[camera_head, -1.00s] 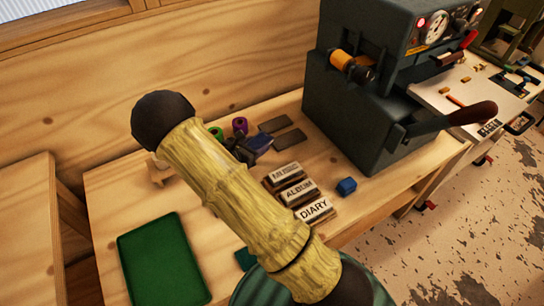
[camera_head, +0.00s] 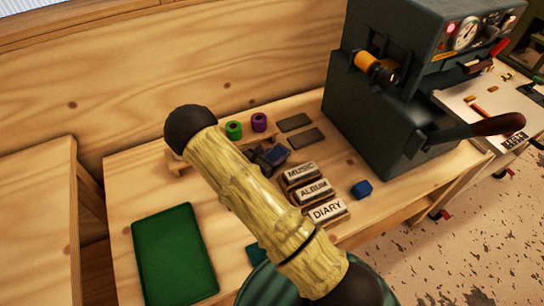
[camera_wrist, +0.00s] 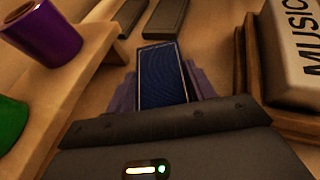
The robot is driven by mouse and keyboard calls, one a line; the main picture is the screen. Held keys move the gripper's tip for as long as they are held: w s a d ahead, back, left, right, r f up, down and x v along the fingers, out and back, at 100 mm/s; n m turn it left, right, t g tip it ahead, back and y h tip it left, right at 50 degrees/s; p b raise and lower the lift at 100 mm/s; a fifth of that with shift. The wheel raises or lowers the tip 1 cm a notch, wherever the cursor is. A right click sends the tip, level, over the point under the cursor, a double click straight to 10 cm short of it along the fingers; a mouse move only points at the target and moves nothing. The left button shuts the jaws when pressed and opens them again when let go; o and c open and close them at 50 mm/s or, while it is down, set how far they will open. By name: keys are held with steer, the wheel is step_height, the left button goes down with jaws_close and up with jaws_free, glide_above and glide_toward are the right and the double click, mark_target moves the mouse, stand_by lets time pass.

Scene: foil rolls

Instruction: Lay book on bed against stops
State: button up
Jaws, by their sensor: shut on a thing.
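A dark blue book (camera_wrist: 162,75) with a thin pale border is between my gripper's jaws in the wrist view. The book also shows in the head view (camera_head: 276,155), small and partly hidden by my gripper (camera_head: 262,159). My gripper is shut on it, just left of the stamp blocks and in front of the foil rolls. The dark press (camera_head: 395,105) stands to the right on the bench, with an orange roll (camera_head: 375,66) on its side. I cannot make out its bed or stops from this side.
Purple (camera_head: 259,122) and green (camera_head: 234,130) foil rolls stand on a low wooden rack. MUSIC (camera_head: 300,173), ALBUM (camera_head: 313,190) and DIARY (camera_head: 327,211) blocks lie right of my gripper. Dark plates (camera_head: 305,138), a blue block (camera_head: 361,190) and a green mat (camera_head: 175,257) lie on the bench.

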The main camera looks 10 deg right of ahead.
steer(key=shift+f, duration=0.1)
steer(key=o, duration=1)
steer(key=shift+a+r, duration=0.15)
steer(key=shift+r, duration=0.1)
steer(key=v, duration=1.1)
steer(key=shift+s+b, duration=0.25)
steer(key=shift+b, duration=0.1)
steer(key=shift+a, duration=0.2)
steer(key=shift+s+a, duration=0.1)
